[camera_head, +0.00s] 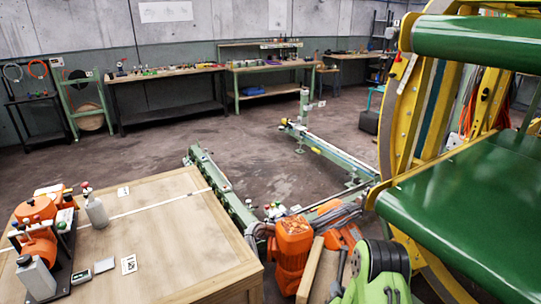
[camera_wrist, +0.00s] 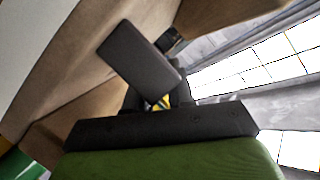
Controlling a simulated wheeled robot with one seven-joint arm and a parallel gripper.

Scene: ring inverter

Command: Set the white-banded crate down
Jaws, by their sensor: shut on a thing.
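My gripper (camera_wrist: 160,52) shows in the wrist view as a dark finger plate in front of a black palm bar. It is shut on a wooden piece (camera_wrist: 88,75), which I take to be the white-banded crate; a broad pale strip runs along its left side. Only part of it shows. In the head view a narrow wooden edge (camera_head: 310,270) shows between an orange motor and my green arm, perhaps the same crate. My fingers are hidden there. Whether the crate touches anything beneath cannot be told.
A large wooden top (camera_head: 165,245) with a white line fills the lower left; a grey bottle (camera_head: 95,210) and orange machinery (camera_head: 38,245) stand on it. An orange motor (camera_head: 294,240) is close to my arm. Open floor (camera_head: 270,165) lies beyond.

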